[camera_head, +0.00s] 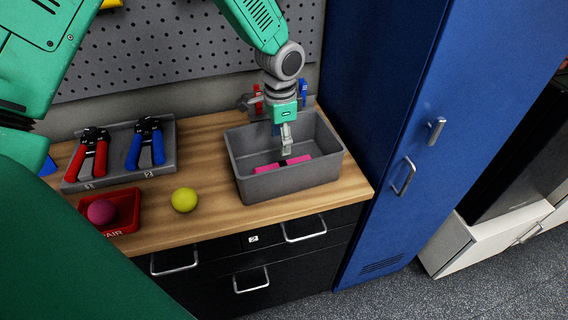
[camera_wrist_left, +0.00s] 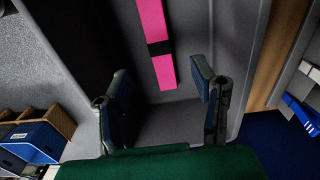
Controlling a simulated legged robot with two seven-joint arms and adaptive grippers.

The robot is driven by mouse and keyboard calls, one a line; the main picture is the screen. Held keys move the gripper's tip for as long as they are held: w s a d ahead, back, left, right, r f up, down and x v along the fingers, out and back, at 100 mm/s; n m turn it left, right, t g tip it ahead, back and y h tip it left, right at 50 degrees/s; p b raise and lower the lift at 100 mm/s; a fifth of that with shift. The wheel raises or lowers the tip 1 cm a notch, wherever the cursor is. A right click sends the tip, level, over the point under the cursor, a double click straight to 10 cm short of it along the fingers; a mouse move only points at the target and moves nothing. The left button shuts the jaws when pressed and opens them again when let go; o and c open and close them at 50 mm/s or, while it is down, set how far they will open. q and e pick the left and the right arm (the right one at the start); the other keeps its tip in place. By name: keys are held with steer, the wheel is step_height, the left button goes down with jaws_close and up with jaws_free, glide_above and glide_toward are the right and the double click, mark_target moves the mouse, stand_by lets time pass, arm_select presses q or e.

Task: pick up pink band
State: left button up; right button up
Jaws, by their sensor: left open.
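The pink band (camera_head: 298,161) is a flat pink strip with a black patch in its middle. It lies in a grey bin (camera_head: 292,186) on the wooden worktop. My left gripper (camera_head: 286,150) points down into the bin, over the band, and hides part of it. In the left wrist view the band (camera_wrist_left: 155,42) runs up from between the two fingers (camera_wrist_left: 162,95). The fingers are apart with nothing between them, and the band looks to be beyond their tips. Whether they touch it I cannot tell. My right gripper is not seen.
The bin walls stand close around my gripper. Left of the bin are a yellow ball (camera_head: 184,200), a red tray (camera_head: 126,209) with a dark pink ball (camera_head: 101,212), and a grey holder (camera_head: 120,175) with red and blue hand grips. A blue locker (camera_head: 400,130) stands on the right.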

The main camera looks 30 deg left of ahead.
arm_select(q)
glide_above(284, 164)
steer(key=f, duration=0.4)
steer(key=shift+s+a+f, duration=0.1)
steer(key=shift+a+f, duration=0.05)
steer(key=shift+a, duration=0.2)
steer(key=f, duration=0.1)
steer(key=f+p, duration=0.1)
steer(key=f, duration=0.2)
steer(key=shift+d+f, duration=0.1)
steer(key=shift+d, duration=0.2)
steer(key=shift+f, duration=0.35)
jaws_close()
